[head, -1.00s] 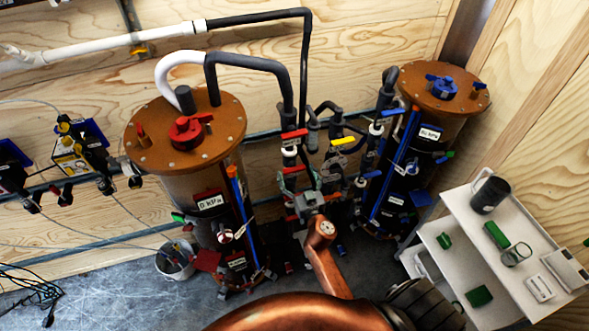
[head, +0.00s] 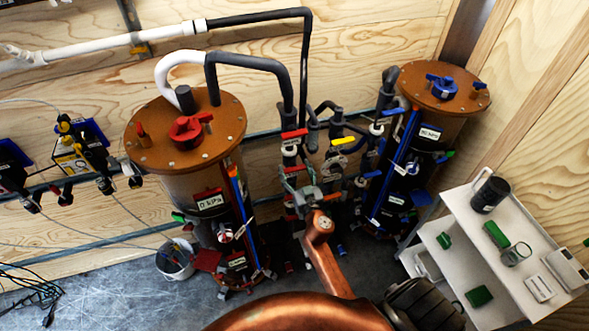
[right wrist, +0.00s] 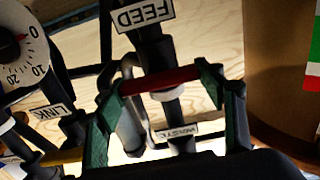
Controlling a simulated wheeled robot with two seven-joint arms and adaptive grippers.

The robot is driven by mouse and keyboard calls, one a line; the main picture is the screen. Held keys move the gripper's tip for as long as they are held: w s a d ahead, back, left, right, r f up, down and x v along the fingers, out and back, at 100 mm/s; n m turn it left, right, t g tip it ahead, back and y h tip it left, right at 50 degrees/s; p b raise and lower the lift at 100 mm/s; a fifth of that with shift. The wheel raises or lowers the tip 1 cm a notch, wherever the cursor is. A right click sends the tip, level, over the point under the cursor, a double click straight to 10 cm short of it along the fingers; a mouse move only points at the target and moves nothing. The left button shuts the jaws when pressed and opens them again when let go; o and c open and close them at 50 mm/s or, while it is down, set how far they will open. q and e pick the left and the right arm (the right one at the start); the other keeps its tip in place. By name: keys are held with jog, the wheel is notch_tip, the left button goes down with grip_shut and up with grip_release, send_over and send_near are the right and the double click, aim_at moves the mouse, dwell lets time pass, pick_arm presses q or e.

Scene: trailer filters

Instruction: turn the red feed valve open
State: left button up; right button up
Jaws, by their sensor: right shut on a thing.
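The red feed valve handle (right wrist: 160,80) is a flat bar lying crosswise in the right wrist view, just below a white FEED label (right wrist: 145,14). My right gripper (right wrist: 161,86) has one green fingertip at each end of the bar and is shut on it. In the head view my right gripper (head: 297,176) is at the piping between the two columns, where its own body and the copper-coloured arm hide much of the valve. My left gripper is in neither current view.
A left column (head: 190,180) with an orange-brown lid and a right column (head: 437,125) flank the piping. Another red handle (head: 293,134) and a yellow handle (head: 343,140) are close by. A white cart (head: 470,240) stands at right.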

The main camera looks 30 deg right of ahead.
jog(key=shift+c, duration=0.8)
jog(key=shift+n, duration=0.3)
jog(key=n, duration=0.3)
jog(key=shift+a, duration=0.1)
jog(key=n+b, duration=0.1)
jog(key=n, duration=0.5)
jog(key=shift+a+f, duration=0.1)
jog(key=n, duration=0.4)
jog(key=shift+f+b, duration=0.1)
jog(key=shift+b, duration=0.2)
jog(key=shift+a+n, duration=0.1)
jog(key=shift+n, duration=2.2)
jog(key=shift+f, duration=0.1)
